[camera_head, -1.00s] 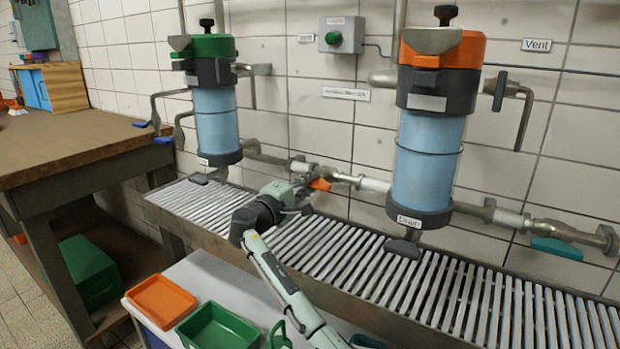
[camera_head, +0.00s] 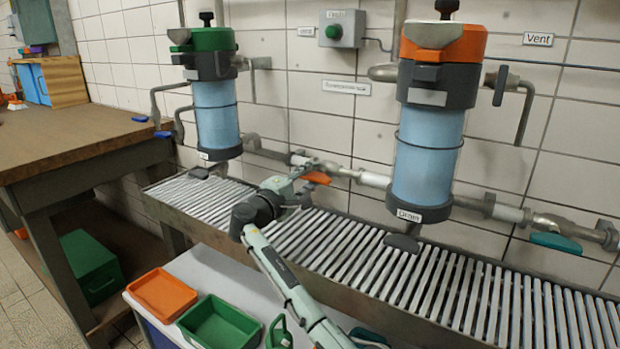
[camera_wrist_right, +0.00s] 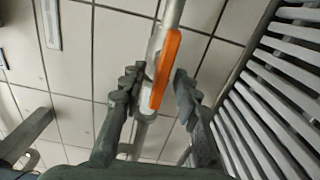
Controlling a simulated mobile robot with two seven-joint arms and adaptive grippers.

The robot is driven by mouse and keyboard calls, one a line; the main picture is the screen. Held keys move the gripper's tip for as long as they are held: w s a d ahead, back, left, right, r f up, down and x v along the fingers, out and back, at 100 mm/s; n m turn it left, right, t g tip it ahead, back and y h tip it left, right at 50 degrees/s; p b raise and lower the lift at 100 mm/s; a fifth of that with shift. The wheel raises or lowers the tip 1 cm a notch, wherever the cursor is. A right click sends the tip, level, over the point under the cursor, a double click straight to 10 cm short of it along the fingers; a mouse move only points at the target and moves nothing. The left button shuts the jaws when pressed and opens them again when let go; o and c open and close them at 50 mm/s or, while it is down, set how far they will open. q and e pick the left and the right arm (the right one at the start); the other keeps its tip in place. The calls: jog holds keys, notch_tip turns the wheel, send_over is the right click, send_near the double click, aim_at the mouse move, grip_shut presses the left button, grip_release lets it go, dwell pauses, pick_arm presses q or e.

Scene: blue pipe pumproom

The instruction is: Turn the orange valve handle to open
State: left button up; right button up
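The orange valve handle (camera_head: 317,178) is a flat lever on the horizontal pipe along the tiled wall, between the green-topped and orange-topped blue filter housings. In the right wrist view the handle (camera_wrist_right: 166,68) lies lengthwise along the grey pipe (camera_wrist_right: 172,14). My right gripper (camera_head: 302,191) is close in front of the handle. In the right wrist view its two dark fingers (camera_wrist_right: 154,88) are spread, one on each side of the handle and pipe, with visible gaps. Nothing is held. My left gripper is not in view.
A slatted grating (camera_head: 400,262) runs below the pipe. The orange-topped housing (camera_head: 425,160) stands right of the handle, the green-topped one (camera_head: 215,110) left. A teal handle (camera_head: 556,242) is further right on the pipe. An orange tray (camera_head: 161,294) and green tray (camera_head: 218,322) are in front.

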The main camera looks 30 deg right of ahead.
jog(key=v, duration=1.2)
